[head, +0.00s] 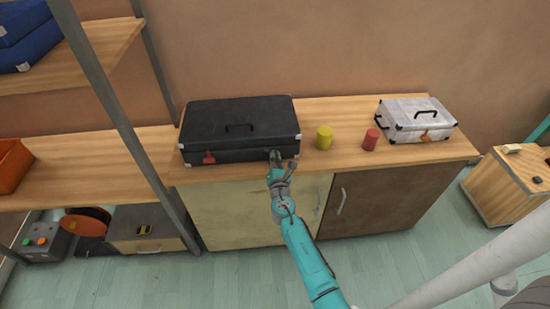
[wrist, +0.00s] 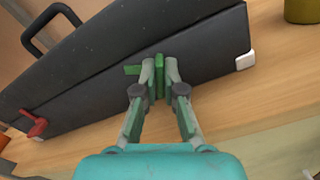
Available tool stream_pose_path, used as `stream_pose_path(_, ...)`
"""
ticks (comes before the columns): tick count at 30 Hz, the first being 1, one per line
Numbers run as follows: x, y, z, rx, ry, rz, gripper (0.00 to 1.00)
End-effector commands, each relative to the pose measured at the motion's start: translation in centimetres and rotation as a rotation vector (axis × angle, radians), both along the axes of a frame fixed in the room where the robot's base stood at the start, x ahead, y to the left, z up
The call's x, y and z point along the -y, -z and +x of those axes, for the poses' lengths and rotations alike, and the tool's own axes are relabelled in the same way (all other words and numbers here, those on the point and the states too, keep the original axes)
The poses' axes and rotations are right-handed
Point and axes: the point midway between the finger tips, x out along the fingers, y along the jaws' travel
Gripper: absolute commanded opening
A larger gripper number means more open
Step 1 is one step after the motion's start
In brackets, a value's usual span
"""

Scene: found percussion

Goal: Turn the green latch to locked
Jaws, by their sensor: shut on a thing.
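A black case (head: 240,125) with a top handle lies closed on the wooden counter. The green latch (wrist: 132,70) is on its front side, towards the right end. My gripper (wrist: 159,80) is shut on the green latch. In the head view my gripper (head: 276,158) is at the case's front right and covers the latch. A red latch (wrist: 36,125) is at the left end of the same front; it also shows in the head view (head: 209,158).
A yellow cylinder (head: 324,137) and a red cylinder (head: 370,139) stand right of the case. A silver case (head: 415,118) with an orange latch is further right. A grey shelf post (head: 130,120) stands left of the case.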

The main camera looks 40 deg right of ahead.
Motion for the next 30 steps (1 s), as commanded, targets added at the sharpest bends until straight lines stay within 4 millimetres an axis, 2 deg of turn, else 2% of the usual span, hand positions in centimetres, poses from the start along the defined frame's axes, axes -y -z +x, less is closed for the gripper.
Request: stream_pose_path(30,0.25,0.32,-0.17,0.521,0.002,0.771,0.00)
